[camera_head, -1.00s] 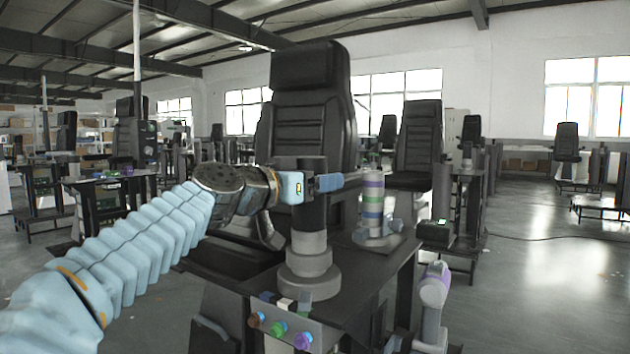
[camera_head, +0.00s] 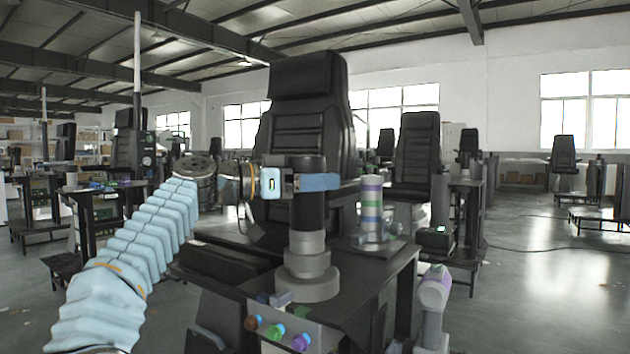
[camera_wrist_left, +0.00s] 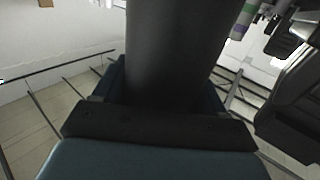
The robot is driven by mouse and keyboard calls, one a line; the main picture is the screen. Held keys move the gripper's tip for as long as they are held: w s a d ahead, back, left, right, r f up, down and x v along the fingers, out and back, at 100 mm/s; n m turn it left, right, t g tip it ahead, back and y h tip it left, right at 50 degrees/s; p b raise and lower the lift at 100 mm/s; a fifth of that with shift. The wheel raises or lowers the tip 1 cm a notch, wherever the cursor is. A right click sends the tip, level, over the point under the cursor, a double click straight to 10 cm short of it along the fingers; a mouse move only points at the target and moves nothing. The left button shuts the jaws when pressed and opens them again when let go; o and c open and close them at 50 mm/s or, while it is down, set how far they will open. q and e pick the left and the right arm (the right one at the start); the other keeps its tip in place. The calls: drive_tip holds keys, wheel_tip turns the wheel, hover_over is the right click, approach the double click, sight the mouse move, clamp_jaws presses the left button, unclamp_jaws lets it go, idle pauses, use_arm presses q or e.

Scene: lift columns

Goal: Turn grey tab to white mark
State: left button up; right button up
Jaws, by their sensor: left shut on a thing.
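A dark upright lift column (camera_head: 308,215) stands on a stepped grey base on the black bench. My left gripper (camera_head: 318,182) is shut around the column's dark upper part, one blue finger across its front. In the left wrist view the dark tube (camera_wrist_left: 172,60) rises between the jaws. I cannot make out the white mark now. My right gripper is not in view.
A purple, green and white banded cylinder (camera_head: 372,208) stands right of the column. Brown, green and purple knobs (camera_head: 276,331) are on the bench front. A black seat (camera_head: 305,100) stands behind.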

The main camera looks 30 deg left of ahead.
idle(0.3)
use_arm(q)
drive_tip(key=o, duration=1.4)
drive_tip(key=b+v, duration=0.1)
drive_tip(key=v, duration=1.3)
drive_tip(key=shift+w+a, duration=0.15)
drive_tip(key=shift+w, duration=0.1)
